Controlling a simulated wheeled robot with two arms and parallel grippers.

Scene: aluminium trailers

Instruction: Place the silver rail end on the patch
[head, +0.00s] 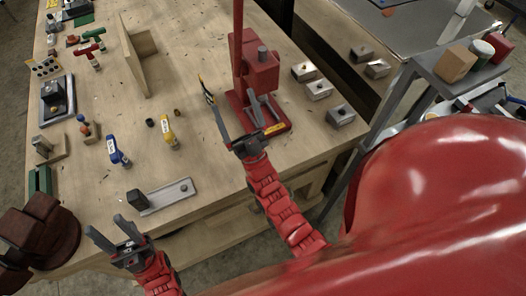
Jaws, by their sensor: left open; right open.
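A flat silver rail piece (172,194) with a dark block (137,200) at its left end lies near the front edge of the wooden table. It looks like the rail end, but I cannot be sure. I cannot make out a clear patch. My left gripper (104,228) is open and empty, at the table's front edge, below and left of the rail piece. My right gripper (234,98) is open beside the base of a red machine; I see nothing held in it. It is well up and right of the rail piece.
The red machine (262,72) stands near the table's right edge, with several silver blocks (318,90) beyond it. Blue (117,151) and yellow (169,132) tools stand mid-table. An upright wooden board (137,60) stands behind. A dark red vise-like object (40,228) sits at lower left.

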